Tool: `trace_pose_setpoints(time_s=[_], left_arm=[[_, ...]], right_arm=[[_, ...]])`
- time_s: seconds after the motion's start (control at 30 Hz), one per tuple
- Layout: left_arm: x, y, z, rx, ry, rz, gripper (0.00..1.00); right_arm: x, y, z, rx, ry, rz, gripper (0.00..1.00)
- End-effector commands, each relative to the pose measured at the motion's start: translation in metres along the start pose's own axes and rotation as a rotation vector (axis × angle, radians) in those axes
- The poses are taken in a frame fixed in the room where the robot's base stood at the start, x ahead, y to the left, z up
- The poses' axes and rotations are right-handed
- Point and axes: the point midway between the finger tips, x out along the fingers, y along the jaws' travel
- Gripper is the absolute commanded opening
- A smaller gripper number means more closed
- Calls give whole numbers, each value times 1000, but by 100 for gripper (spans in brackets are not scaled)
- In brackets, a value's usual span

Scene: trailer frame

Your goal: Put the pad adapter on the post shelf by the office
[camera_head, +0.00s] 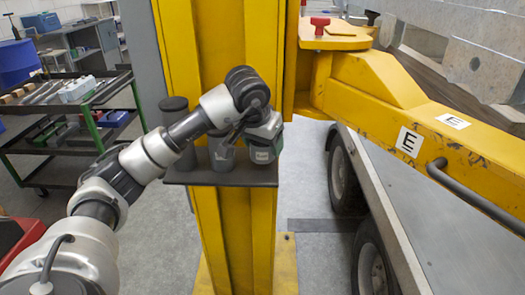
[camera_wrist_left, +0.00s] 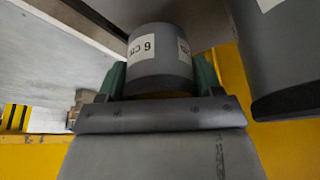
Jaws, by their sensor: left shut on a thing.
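The pad adapter is a grey cylinder (camera_wrist_left: 160,66) with a white label reading 6 cm, upside down in the left wrist view. My left gripper (camera_head: 265,153) is shut on it, with green fingers (camera_wrist_left: 160,82) on either side. In the head view the gripper is at the right end of the dark post shelf (camera_head: 222,177), in front of the yellow post. The hand mostly hides the adapter there, and I cannot tell whether it touches the shelf. My right gripper is not in view.
A tall dark cylinder (camera_head: 175,128) and a shorter grey one (camera_head: 221,152) stand on the shelf, left of my gripper. A large grey cylinder (camera_wrist_left: 285,50) is close by in the wrist view. A tool cart (camera_head: 70,125) stands left, the trailer frame (camera_head: 415,110) right.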

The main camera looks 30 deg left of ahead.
Motion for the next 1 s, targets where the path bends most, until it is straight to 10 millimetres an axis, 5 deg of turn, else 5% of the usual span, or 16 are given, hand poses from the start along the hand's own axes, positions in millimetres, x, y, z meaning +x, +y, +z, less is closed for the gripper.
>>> trace_pose_setpoints(time_s=[0.2, 0.53, 0.57, 0.6, 1.0], left_arm=[[22, 0, 9, 0, 2, 2, 25], [24, 0, 10, 0, 3, 1, 25], [25, 0, 11, 1, 0, 1, 67], [25, 0, 10, 0, 0, 1, 73], [18, 0, 9, 0, 2, 0, 76]], right_arm=[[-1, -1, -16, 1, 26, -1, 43], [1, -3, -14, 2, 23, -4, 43], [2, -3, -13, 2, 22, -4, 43], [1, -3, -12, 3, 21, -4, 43], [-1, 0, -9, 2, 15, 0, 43]])
